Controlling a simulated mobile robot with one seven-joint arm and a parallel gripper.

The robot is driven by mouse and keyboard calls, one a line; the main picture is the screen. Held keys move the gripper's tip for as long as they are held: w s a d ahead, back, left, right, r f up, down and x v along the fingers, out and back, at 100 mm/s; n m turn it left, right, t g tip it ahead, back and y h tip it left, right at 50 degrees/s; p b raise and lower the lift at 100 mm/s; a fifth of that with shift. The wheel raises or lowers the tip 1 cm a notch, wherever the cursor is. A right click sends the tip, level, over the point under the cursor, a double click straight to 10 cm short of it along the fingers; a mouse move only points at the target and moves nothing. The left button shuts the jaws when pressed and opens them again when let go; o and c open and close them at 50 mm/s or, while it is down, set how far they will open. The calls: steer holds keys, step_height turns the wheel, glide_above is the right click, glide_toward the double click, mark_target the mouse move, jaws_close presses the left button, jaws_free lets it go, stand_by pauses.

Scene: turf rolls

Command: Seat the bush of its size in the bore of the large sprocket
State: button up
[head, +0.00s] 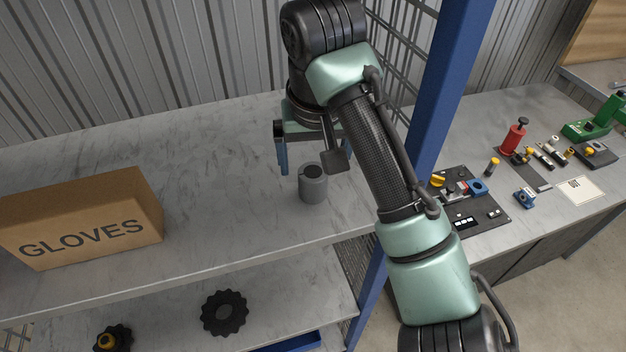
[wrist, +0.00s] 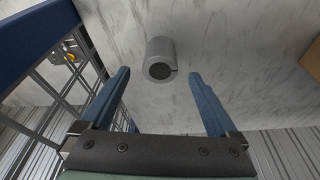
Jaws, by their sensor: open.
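A grey split bush (head: 312,188) stands upright on the upper shelf, with a slit in its wall. It also shows in the wrist view (wrist: 160,62), ahead of the fingers and roughly centred between them. My gripper (head: 304,162) is open and empty, just behind the bush in the head view; its blue fingers also show in the wrist view (wrist: 160,74). A large black toothed sprocket (head: 224,313) lies on the lower shelf. A smaller-looking dark sprocket (head: 113,339) with an orange-yellow piece at its centre is partly cut off by the frame's bottom edge.
A cardboard GLOVES box (head: 85,220) stands left on the upper shelf (head: 215,165). A blue post (head: 448,90) and wire mesh close the right side. A blue tray (head: 290,343) sits low. A bench with small parts stands right. The shelf between box and bush is clear.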

steer(key=shift+x, duration=0.9)
steer(key=shift+f, duration=0.25)
steer(key=shift+r, duration=0.1)
jaws_close()
